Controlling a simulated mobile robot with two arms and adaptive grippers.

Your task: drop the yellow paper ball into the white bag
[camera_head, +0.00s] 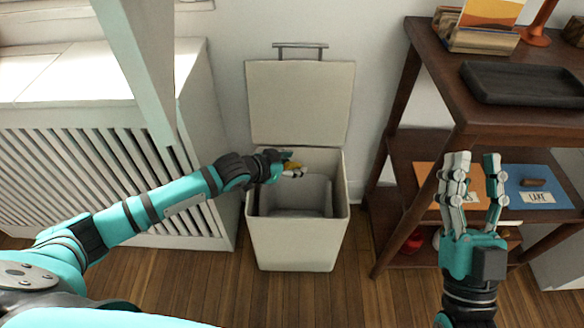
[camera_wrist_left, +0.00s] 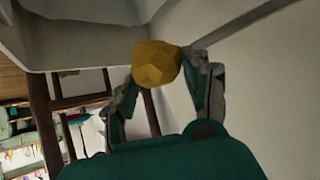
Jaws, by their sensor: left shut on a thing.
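The yellow paper ball (camera_wrist_left: 156,63) is held between the fingers of my left gripper (camera_wrist_left: 160,80) in the left wrist view. In the head view my left gripper (camera_head: 291,168) is shut on it, and only a bit of the yellow ball (camera_head: 292,164) shows. The gripper is over the open mouth of a white bin-like container (camera_head: 296,245), near its back. Its lid (camera_head: 300,103) stands up at the back. A pale liner, perhaps the white bag, shows inside; I cannot tell for sure. My right gripper (camera_head: 474,160) is open and empty at the right.
A dark wooden shelf unit (camera_head: 427,95) with a black tray (camera_head: 525,83) on top stands right of the container. A white slatted radiator cover (camera_head: 100,185) stands to the left. The wooden floor in front is clear.

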